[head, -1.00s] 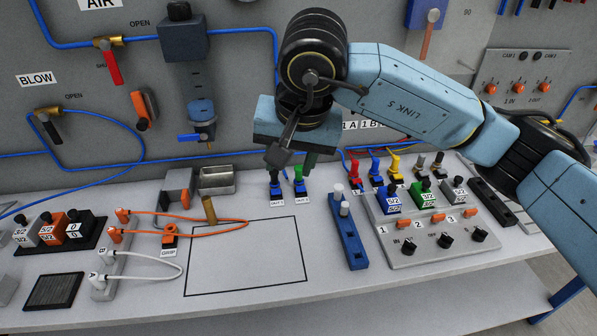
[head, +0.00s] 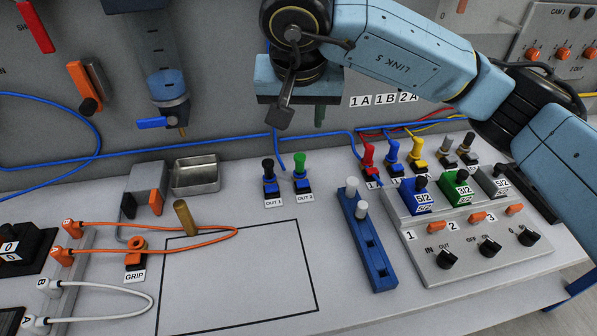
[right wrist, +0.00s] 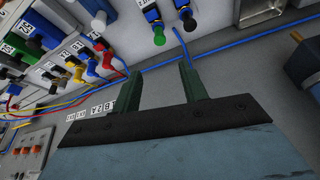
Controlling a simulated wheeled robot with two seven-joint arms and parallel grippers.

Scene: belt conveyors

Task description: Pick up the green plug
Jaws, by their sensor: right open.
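The green plug (head: 300,160) stands upright in its small blue holder by the OUT 2 label, right of the black plug (head: 268,168) at OUT 1. Both also show at the top of the right wrist view, the green plug (right wrist: 158,35) left of the black one (right wrist: 190,23). My right gripper (head: 303,113) hangs above and apart from the green plug. Its two dark green fingers (right wrist: 160,76) are open and empty, with the green plug beyond their tips. In the head view one finger is partly hidden. My left gripper is not in view.
A metal tray (head: 195,188) lies left of the plugs. A blue strip with white pegs (head: 370,255) and a grey switch console (head: 470,262) stand to the right. Blue tubing (head: 225,146) runs behind the plugs. The outlined area in front is mostly clear.

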